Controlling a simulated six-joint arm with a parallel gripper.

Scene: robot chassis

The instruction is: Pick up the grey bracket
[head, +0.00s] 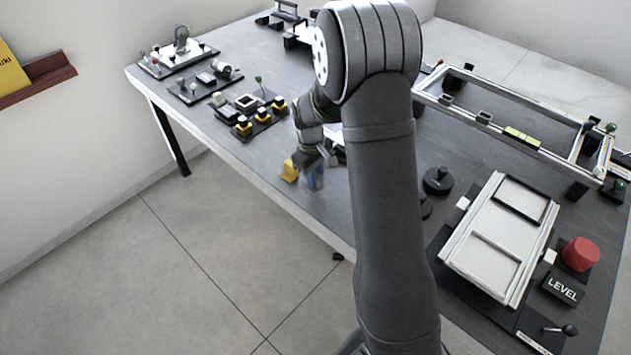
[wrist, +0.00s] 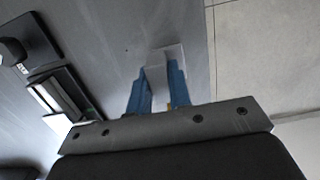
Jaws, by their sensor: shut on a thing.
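My gripper (head: 313,178) is near the front edge of the dark grey table, pointing down, with blue fingers. In the wrist view, my gripper (wrist: 155,88) is shut on the grey bracket (wrist: 165,56), a pale, angular piece that shows between and beyond the fingertips. The fingers cover its lower part. In the head view I cannot make out the bracket clearly at the fingertips, and I cannot tell whether it touches the table.
A yellow piece (head: 289,171) is just left of my gripper. Black trays with small parts stand at the table's left. A silver frame (head: 505,128) lies at the back right. A pale panel fixture (head: 502,238) and red knob (head: 580,254) are at the right.

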